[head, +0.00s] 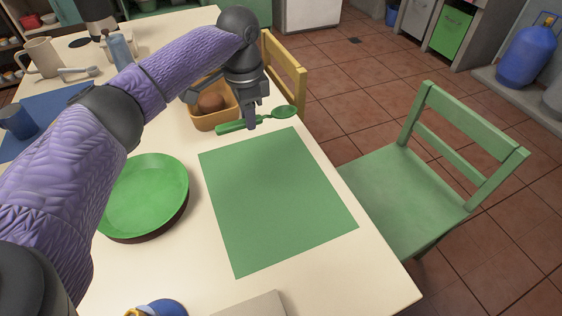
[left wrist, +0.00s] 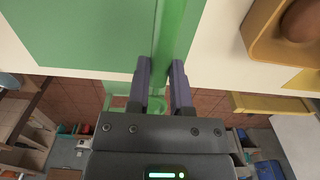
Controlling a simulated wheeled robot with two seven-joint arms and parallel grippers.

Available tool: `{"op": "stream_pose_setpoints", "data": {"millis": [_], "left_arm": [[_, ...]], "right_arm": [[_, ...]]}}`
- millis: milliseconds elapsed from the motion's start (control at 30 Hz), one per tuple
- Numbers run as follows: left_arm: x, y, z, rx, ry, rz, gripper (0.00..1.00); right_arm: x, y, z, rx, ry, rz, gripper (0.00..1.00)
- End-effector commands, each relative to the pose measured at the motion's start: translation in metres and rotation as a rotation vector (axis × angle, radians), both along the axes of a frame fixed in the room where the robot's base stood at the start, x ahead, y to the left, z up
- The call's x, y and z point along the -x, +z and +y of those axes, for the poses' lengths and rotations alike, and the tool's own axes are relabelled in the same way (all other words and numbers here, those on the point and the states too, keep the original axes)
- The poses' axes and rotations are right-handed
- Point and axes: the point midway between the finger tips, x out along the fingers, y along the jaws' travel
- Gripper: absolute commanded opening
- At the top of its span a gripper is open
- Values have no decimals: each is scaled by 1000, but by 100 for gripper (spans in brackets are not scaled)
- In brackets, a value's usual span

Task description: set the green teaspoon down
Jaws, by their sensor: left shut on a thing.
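The green teaspoon (head: 284,113) is held in my left gripper (head: 251,124), near the table's far right edge in the head view. Its bowl points right and its handle points left. In the left wrist view the green handle (left wrist: 176,30) runs between the two fingers (left wrist: 160,75), which are shut on it. The spoon is close to the far edge of the green placemat (head: 275,200); I cannot tell its exact height above the table. My right gripper is not in view.
A yellow-orange bowl (head: 213,119) with a brown round thing (head: 211,102) stands just behind the spoon. A green plate (head: 146,194) lies left of the mat. A green chair (head: 405,190) stands at the right. The mat is bare.

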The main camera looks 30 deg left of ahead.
Motion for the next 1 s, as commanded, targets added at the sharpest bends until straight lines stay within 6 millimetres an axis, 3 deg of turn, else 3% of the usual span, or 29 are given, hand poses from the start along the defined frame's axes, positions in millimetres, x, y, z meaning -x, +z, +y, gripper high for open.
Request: {"op": "stream_pose_setpoints", "data": {"millis": [100, 400, 767, 800, 933, 1000], "left_arm": [[1, -32, 1, -2, -3, 7, 0], [1, -96, 0, -2, -3, 7, 0], [1, -98, 0, -1, -2, 2, 0], [1, -98, 0, -1, -2, 0, 33], [1, -98, 0, -2, -2, 1, 60], [1, -98, 0, -2, -2, 1, 62]], "right_arm": [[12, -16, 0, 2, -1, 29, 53], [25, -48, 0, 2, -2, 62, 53], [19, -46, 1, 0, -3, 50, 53], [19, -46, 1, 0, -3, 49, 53], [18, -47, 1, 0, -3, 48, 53], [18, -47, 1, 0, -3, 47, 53]]}}
